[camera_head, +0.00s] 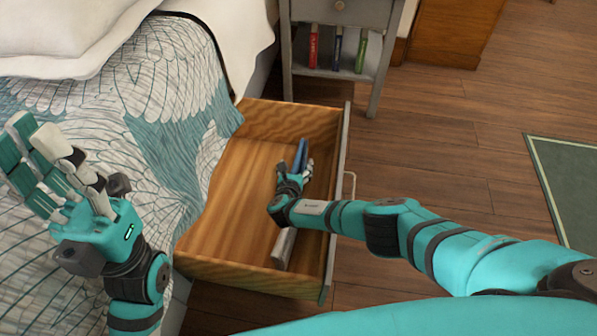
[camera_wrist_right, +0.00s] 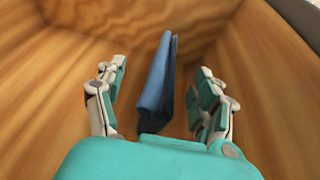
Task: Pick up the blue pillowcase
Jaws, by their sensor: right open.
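The blue pillowcase (camera_head: 301,153) is a folded, narrow blue piece in the open wooden drawer (camera_head: 235,170) under the bed. In the right wrist view the pillowcase (camera_wrist_right: 157,85) stands on its edge between the spread fingers of my right gripper (camera_wrist_right: 160,92). There is a visible gap between it and the fingers on both sides. My right gripper (camera_head: 294,172) is open, inside the drawer, and hides the near part of the pillowcase. My left gripper (camera_head: 80,175) is raised at the left in front of the bed, its fingers extended and apart, holding nothing.
A pale folded item (camera_head: 284,247) lies in the drawer's near part. The bed (camera_head: 170,85) borders the drawer on the left. A grey nightstand (camera_head: 340,75) with several books stands behind. Wooden floor (camera_head: 440,150) is free on the right, before a green rug (camera_head: 570,185).

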